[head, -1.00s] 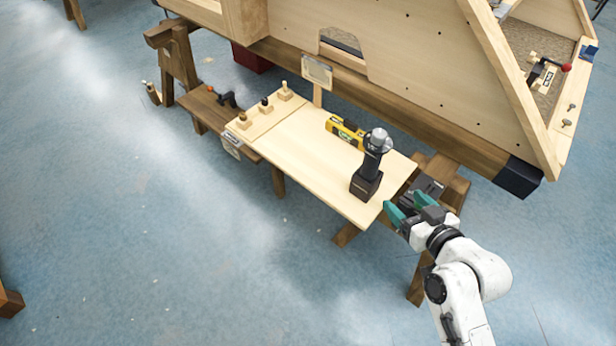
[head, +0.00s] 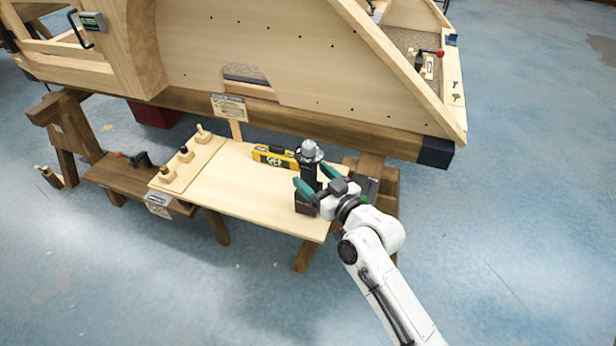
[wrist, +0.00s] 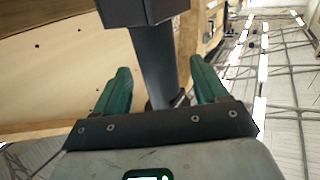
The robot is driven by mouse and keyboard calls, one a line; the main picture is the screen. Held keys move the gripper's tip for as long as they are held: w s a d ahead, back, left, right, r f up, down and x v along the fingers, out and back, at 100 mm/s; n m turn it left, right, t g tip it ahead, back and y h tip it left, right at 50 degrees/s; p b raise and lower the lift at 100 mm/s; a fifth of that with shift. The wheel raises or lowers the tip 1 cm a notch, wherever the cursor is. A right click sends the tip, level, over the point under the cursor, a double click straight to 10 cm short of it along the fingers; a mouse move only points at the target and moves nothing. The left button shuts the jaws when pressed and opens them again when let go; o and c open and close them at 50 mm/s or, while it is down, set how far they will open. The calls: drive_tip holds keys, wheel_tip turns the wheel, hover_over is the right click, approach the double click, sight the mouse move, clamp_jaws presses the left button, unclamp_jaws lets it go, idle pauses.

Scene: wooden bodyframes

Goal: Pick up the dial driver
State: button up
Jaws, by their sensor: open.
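The dial driver (head: 309,152) is a black power tool with a grey round head. It stands upright on its block-shaped base near the right end of the pale board. My gripper (head: 314,178) reaches it from the right, its green fingers open at the height of the handle. In the wrist view the dark handle (wrist: 153,55) runs between the two spread fingers of my gripper (wrist: 160,75), with gaps on both sides. The base (wrist: 140,10) shows at the top edge there. I cannot tell how deep the handle sits between the fingers.
The pale board (head: 230,190) rests on a wooden trestle bench. The large wooden bodyframe (head: 300,60) stands close behind. Open blue floor lies in front.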

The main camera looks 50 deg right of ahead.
drive_tip(key=x, duration=0.4)
drive_tip(key=shift+w, duration=0.15)
drive_tip(key=c, duration=1.2)
drive_tip(key=shift+r, duration=0.15)
